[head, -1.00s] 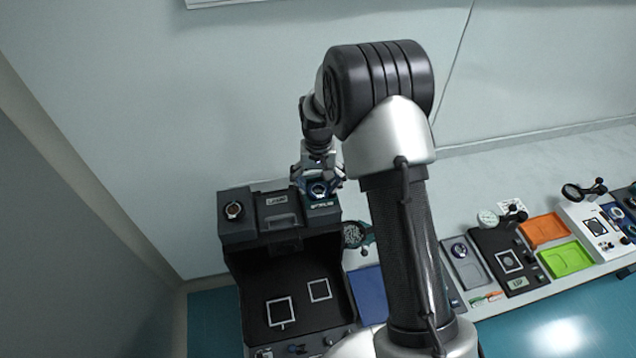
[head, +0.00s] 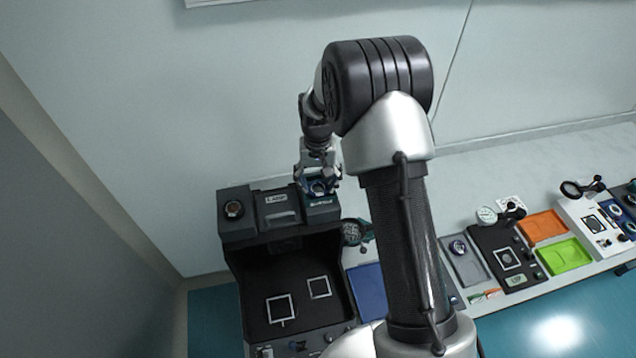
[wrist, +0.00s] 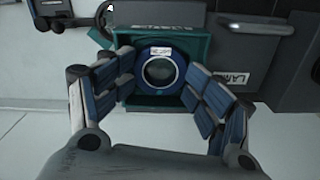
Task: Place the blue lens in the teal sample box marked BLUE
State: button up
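The blue lens (wrist: 160,70) is a dark blue ring with a clear round centre and a small white label; it also shows in the head view (head: 318,187). It is at a teal box (wrist: 200,45), which also shows in the head view (head: 322,208). The box's pale lettering is too small to read surely. My gripper (wrist: 160,73), also in the head view (head: 318,184), has its fingers on both sides of the ring, and they appear to touch its edges. I cannot tell whether the lens rests on the box floor.
A dark labelled case (head: 276,208) and a black block (head: 236,215) with a round part stand left of the teal box. A black open-fronted unit (head: 300,265) lies below. Orange (head: 543,229) and green (head: 566,258) trays are far right. The wall is close behind.

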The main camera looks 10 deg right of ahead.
aim_at(318, 187)
jog(key=s+r+t, duration=0.1)
jog(key=s+r, duration=0.1)
jog(key=r, duration=0.8)
jog(key=s+r, duration=0.3)
jog(key=r, duration=0.7)
jog(key=s+r+n+t, duration=0.1)
jog(key=s+r, duration=0.3)
jog(key=s, duration=0.5)
jog(key=s+r+n+t, duration=0.1)
jog(key=s+r, duration=0.3)
jog(key=s, duration=0.5)
jog(key=s+f+t, duration=0.1)
jog(key=s+f, duration=0.1)
jog(key=s, duration=0.7)
jog(key=shift+s+t+b, duration=0.2)
jog(key=shift+t+b, duration=0.1)
notch_tip(318, 187, down, 24)
jog(key=b, duration=2.4)
